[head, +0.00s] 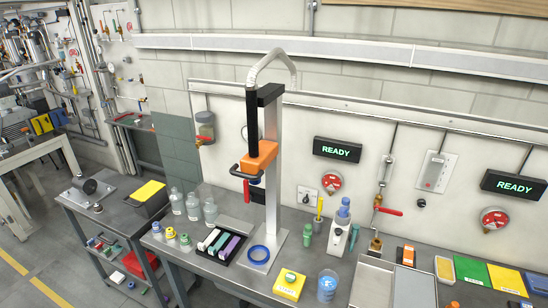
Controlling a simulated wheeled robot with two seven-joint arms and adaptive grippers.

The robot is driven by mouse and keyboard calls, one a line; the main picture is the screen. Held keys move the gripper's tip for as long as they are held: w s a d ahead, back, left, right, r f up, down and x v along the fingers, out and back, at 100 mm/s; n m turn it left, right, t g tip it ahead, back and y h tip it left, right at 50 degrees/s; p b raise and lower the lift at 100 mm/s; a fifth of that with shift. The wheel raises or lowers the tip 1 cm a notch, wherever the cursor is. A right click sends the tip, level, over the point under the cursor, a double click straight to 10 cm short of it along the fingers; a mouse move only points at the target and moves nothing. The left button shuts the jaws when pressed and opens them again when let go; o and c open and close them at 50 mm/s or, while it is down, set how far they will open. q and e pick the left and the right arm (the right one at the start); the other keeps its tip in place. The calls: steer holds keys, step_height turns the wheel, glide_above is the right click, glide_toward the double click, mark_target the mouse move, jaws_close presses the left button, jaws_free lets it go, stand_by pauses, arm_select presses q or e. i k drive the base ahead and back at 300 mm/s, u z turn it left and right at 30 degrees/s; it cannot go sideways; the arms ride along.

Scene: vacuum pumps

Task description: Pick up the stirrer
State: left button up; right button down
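I cannot tell for sure which thing is the stirrer. A tall metal stand (271,190) rises from the bench and carries an orange block (261,156) with a black handle and a red part below it. A blue ring (259,254) lies on the base of the stand. A clear beaker with blue contents (327,287) stands to the right of the base. A thin yellow tool (319,211) stands upright behind it, near the wall. Neither of my grippers shows in the head view.
A yellow box (289,285) sits at the bench's front edge. Clear bottles (194,207) and a black tray with coloured strips (220,243) stand left of the stand. A lower cart (110,212) stands at left.

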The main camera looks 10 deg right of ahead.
mark_target(320, 207)
steer(key=u, duration=0.05)
steer(key=k, duration=0.45)
steer(key=z, duration=0.7)
steer(key=i, duration=1.05)
steer(key=u, duration=0.05)
